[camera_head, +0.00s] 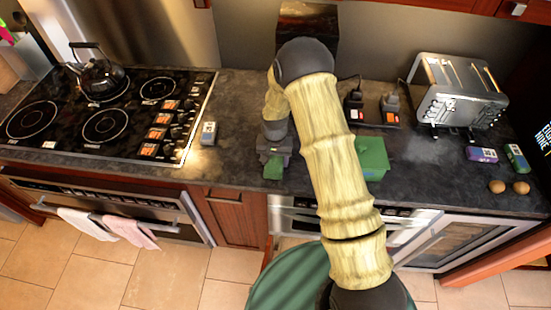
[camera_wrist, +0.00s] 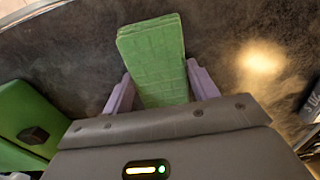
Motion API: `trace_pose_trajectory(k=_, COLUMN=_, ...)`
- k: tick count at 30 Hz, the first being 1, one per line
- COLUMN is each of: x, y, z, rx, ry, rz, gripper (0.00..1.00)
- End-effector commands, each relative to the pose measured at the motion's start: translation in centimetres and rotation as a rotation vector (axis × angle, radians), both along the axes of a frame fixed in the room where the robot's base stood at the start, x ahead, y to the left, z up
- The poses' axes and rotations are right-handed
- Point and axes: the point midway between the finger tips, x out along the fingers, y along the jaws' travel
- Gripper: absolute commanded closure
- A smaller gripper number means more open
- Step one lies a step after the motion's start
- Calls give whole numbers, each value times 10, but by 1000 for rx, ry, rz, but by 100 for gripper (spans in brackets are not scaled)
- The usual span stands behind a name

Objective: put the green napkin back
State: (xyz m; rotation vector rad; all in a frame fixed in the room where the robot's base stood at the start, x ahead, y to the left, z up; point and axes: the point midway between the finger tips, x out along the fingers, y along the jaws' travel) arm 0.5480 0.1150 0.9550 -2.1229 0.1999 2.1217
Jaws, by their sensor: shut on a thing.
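The green napkin (camera_wrist: 152,58) is a flat, folded block between the two purple fingers of my gripper (camera_wrist: 162,82) in the wrist view. My gripper is shut on it. In the head view the napkin (camera_head: 273,168) shows as a small green patch at the tip of my gripper (camera_head: 273,154), over the counter's front part. I cannot tell whether it touches the counter. A green box (camera_head: 372,157) stands to the right, partly hidden by my arm. It also shows at the left of the wrist view (camera_wrist: 22,112), with a dark knob on it.
A stove (camera_head: 104,125) with a black kettle (camera_head: 98,75) is at the left. A small grey packet (camera_head: 208,132) lies beside it. At the right are a toaster (camera_head: 456,92), small packages (camera_head: 481,154) and two eggs (camera_head: 497,186). The counter (camera_head: 430,175) right of the green box is mostly clear.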

Motion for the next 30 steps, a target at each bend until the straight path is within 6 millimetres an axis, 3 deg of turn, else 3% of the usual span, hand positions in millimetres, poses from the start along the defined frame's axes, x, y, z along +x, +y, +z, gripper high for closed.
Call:
trace_pose_trajectory(k=1, x=0, y=0, z=-3, rx=0, ry=0, rz=1, gripper=60)
trace_pose_trajectory(k=2, x=0, y=0, z=-2, rx=0, ry=0, rz=1, gripper=36)
trace_pose_trajectory(k=4, x=0, y=0, z=-1, rx=0, ry=0, rz=1, gripper=22)
trace_pose_trajectory(k=5, x=0, y=0, z=-1, rx=0, ry=0, rz=0, gripper=20)
trace_pose_trajectory(k=18, x=1, y=-3, z=5, rx=0, ry=-1, rz=-6, gripper=20)
trace_pose_trajectory(k=30, x=1, y=-3, z=61, rx=1, ry=-4, rz=-4, gripper=20)
